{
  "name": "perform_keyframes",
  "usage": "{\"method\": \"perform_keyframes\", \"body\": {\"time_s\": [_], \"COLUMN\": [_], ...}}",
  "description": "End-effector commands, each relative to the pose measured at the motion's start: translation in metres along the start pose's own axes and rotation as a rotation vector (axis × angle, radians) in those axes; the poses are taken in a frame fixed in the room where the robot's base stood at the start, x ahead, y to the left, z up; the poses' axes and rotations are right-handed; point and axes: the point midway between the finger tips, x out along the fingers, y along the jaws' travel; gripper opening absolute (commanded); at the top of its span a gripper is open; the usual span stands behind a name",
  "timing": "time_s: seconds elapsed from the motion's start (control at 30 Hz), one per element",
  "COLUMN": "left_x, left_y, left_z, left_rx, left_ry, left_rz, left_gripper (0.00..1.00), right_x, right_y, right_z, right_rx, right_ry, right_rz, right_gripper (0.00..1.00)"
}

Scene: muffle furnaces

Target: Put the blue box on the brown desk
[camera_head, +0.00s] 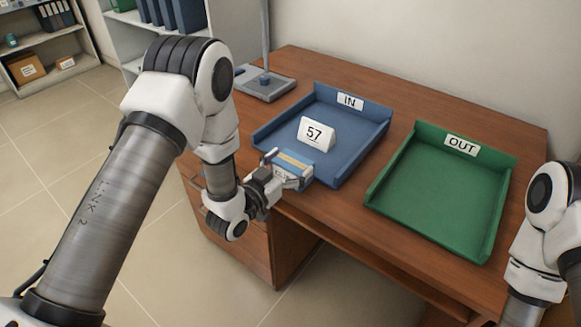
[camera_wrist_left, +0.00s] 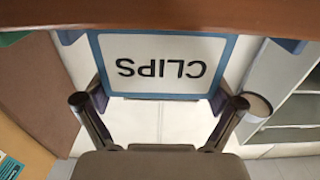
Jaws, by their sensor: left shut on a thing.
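The blue box (camera_head: 297,162) has a tan stripe on top and is at the front-left edge of the brown desk (camera_head: 300,68), by the blue tray's front corner. My left gripper (camera_head: 285,173) is shut on it. In the left wrist view the box (camera_wrist_left: 160,48) shows a white label reading CLIPS, upside down, between the two fingers (camera_wrist_left: 160,98). The desk's brown edge shows above it there. I cannot tell whether the box touches the desk or tray. My right arm shows at the right edge; its gripper is out of view.
The blue IN tray (camera_head: 262,132) holds a white block marked 57 (camera_head: 316,134). The green OUT tray (camera_head: 376,198) stands to its right. A grey stand base (camera_head: 262,88) is at the back left. Bare desk strips show behind and between the trays. Shelves (camera_head: 40,48) stand at the far left.

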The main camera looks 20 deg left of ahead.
Motion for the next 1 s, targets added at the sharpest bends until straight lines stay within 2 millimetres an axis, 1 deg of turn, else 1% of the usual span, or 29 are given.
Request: {"method": "perform_keyframes", "body": {"time_s": [0.07,0.2,0.23,0.53,0.6,0.67,0.77,1.0], "left_x": [0.0,0.0,0.0,0.0,0.0,-0.006,-0.024,-0.087], "left_y": [0.0,0.0,0.0,0.0,0.0,0.0,-0.001,-0.001], "left_z": [-0.002,0.004,0.002,0.001,-0.003,-0.001,0.001,0.001], "left_rx": [0.0,0.0,0.0,0.0,0.0,-0.002,-0.004,-0.006], "left_ry": [0.001,0.001,0.0,0.0,0.001,-0.002,-0.004,-0.004], "left_rz": [0.0,0.0,0.0,0.0,0.0,-0.001,-0.002,-0.005], "left_gripper": [0.53,0.53,1.0,1.0,1.0,1.0,1.0,1.0], "right_x": [-0.001,0.003,0.001,0.001,-0.003,-0.001,0.001,0.005], "right_y": [0.0,0.0,0.0,0.0,0.0,0.0,0.0,0.0], "right_z": [0.0,0.0,0.0,0.0,0.0,0.0,0.0,0.0], "right_rx": [0.0,0.0,0.0,0.0,0.0,0.0,0.0,0.0], "right_ry": [0.0,0.0,0.0,0.0,0.0,0.001,0.0,0.0], "right_rz": [0.0,0.0,0.0,0.0,0.0,0.0,0.0,0.0], "right_gripper": [0.42,0.42,0.42,0.42,0.42,0.42,0.42,0.42]}}
